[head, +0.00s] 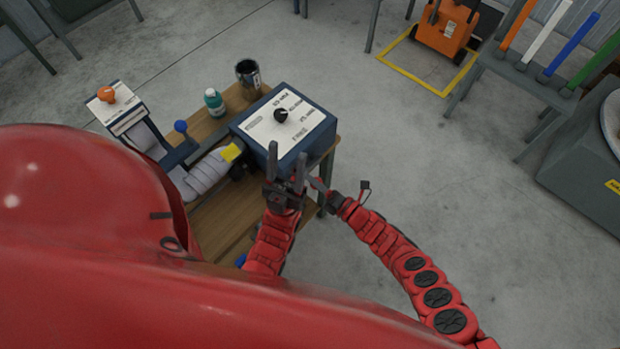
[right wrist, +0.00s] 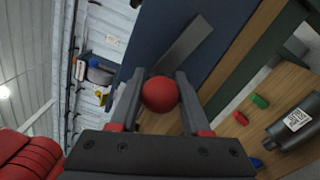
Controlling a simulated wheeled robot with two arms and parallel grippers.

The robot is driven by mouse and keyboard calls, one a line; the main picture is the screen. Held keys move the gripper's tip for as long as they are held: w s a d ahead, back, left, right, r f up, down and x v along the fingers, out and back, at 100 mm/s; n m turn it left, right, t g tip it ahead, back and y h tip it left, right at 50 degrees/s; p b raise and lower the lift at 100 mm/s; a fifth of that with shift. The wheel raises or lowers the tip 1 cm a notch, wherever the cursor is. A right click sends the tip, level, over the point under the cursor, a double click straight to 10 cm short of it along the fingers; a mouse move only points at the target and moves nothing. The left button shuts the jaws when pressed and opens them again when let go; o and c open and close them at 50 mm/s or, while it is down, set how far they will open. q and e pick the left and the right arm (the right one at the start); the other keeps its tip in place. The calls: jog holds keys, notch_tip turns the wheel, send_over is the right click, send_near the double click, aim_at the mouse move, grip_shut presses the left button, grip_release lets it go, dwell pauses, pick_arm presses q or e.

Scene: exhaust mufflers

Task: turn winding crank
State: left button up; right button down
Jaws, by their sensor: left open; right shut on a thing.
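The winding crank shows in the right wrist view as a flat grey arm (right wrist: 183,50) with a red ball knob (right wrist: 160,94), against the side of a dark blue box (right wrist: 165,25). My right gripper (right wrist: 160,76) is shut on the red knob, with one finger on each side. In the head view the blue box (head: 306,115) has a white labelled top and a black dial (head: 281,115). My right gripper (head: 319,185) is beside the box's near right side; the crank is hidden there. My left gripper (head: 287,162) is open and empty in front of the box.
The box stands on a wooden table (head: 217,222) with a green-white bottle (head: 214,102), a dark mug (head: 248,73) and a grey wrapped cylinder (head: 207,172). Open floor (head: 420,140) lies to the right.

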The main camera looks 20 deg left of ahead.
jog(key=shift+w+d+r+m+b, duration=0.2)
jog(key=shift+w+r+m, duration=0.4)
jog(key=shift+m, duration=0.85)
jog(key=shift+w+d+r+m+b, duration=0.2)
jog(key=shift+w+r+m, duration=0.2)
jog(key=shift+r+m, duration=0.8)
jog(key=shift+w+d+r+m+b, duration=0.2)
jog(key=shift+w+r+m, duration=0.25)
jog(key=shift+m, duration=1.3)
jog(key=shift+w+f, duration=0.1)
jog(key=shift+c, duration=2.1)
grip_release()
jog(key=shift+f, duration=0.1)
